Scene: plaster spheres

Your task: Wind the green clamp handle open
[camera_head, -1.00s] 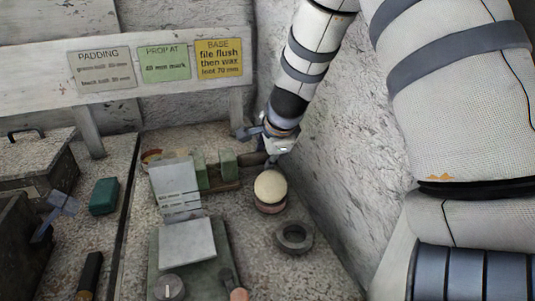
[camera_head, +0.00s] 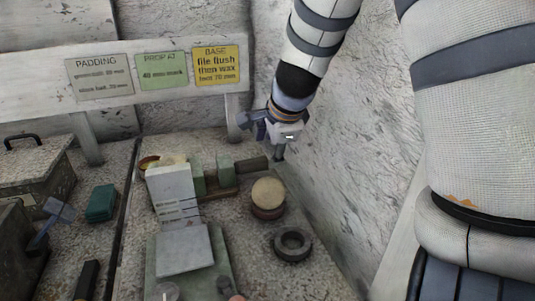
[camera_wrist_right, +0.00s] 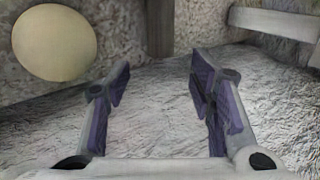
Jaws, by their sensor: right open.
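The clamp stands at the back of the bench, with green jaw blocks (camera_head: 225,168) on a brown base. Its dark brown handle (camera_head: 252,165) sticks out to the right. A brown bar at the top of the right wrist view (camera_wrist_right: 160,28) looks like this handle. My right gripper (camera_head: 262,136) is just behind and right of the handle's end.
A cream plaster ball (camera_head: 268,193) sits on a reddish-brown support close to the clamp. A dark ring (camera_head: 293,244) lies in front of it. A grey stepped plate (camera_head: 185,250) stands left. A rough wall rises close on the right. A green box (camera_head: 101,203) lies farther left.

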